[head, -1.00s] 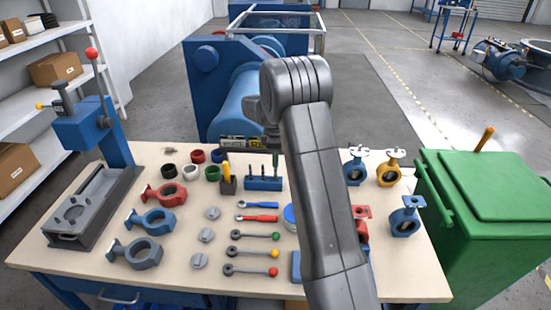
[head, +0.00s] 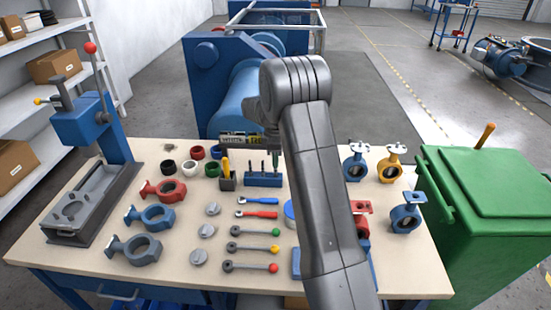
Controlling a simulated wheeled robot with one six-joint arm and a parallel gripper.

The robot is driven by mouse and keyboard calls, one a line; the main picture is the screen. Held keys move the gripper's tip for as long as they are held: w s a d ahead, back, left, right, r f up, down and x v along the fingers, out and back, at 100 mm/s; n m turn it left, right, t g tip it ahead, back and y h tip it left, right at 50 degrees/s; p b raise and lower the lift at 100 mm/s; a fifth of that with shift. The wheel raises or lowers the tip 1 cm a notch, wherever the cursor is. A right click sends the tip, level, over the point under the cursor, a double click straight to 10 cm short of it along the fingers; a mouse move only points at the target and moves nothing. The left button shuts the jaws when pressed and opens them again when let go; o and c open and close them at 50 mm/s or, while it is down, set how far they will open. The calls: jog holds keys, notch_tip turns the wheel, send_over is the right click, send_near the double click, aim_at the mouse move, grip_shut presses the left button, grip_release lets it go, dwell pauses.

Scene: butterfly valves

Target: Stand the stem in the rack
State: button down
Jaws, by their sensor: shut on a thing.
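The blue rack (head: 263,180) stands at the back middle of the table, with slim dark stems upright in it. My gripper (head: 273,150) is above the right end of the rack, partly hidden by my arm, pointing down. It is shut on a stem (head: 275,163), which is upright over or in the rack's right end. I cannot tell whether its lower end is seated in a hole.
A dark holder with a yellow-handled tool (head: 226,178) is close left of the rack. Several coloured rings (head: 190,168) lie further left. Handles (head: 258,215) and valve bodies (head: 158,216) lie in front. A green bin (head: 480,220) stands right of the table.

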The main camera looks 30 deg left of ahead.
jog(key=shift+f, duration=0.2)
jog(key=c, duration=1.4)
grip_release()
jog(key=shift+c, duration=0.2)
jog(key=shift+r+p, duration=2.3)
jog(key=shift+r, duration=1.25)
jog(key=shift+d, duration=0.1)
